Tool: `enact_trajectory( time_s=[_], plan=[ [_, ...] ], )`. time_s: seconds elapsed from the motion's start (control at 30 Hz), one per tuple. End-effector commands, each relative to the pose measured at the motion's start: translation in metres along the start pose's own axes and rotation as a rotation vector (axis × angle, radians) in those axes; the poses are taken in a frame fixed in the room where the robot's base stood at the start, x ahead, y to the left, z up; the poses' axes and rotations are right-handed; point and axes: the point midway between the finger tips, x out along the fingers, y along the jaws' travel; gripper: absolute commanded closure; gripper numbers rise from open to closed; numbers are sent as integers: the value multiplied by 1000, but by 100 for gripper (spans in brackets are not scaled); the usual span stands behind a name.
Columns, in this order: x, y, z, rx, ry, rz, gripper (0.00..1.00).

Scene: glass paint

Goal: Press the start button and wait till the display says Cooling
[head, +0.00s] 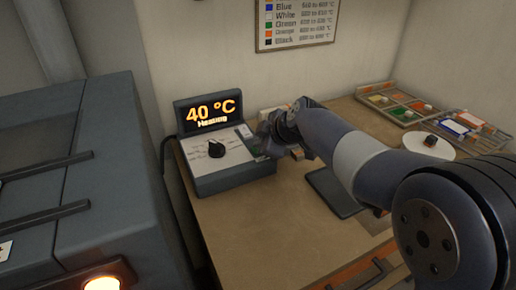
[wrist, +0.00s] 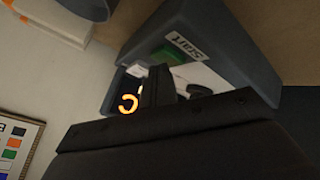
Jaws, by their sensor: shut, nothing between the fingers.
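The control box (head: 235,178) stands on the table beside the oven, with a black dial (head: 217,149) on its face. Its display (head: 209,112) reads "40 °C" and "Heating" in orange. My gripper (head: 262,142) is shut and empty at the right side of the box, and mostly hides the green start button in the head view. In the wrist view the green button (wrist: 172,54) shows beside the "Start" label (wrist: 186,45). My shut fingers (wrist: 158,82) are close to it; I cannot tell whether they touch it.
The grey oven (head: 100,180) with bar handles fills the left, with a lit orange lamp (head: 103,284). A sample tray (head: 405,103), a white round plate (head: 428,146) and a dark flat pad (head: 332,192) lie to the right. A colour chart (head: 297,22) hangs behind.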

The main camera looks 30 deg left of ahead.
Motion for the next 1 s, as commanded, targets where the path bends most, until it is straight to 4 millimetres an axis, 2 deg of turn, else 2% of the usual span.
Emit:
enact_trajectory(
  time_s=[1.0],
  plan=[
    [-15, 11, -11, -1, 0, 0, 100]
  ],
)
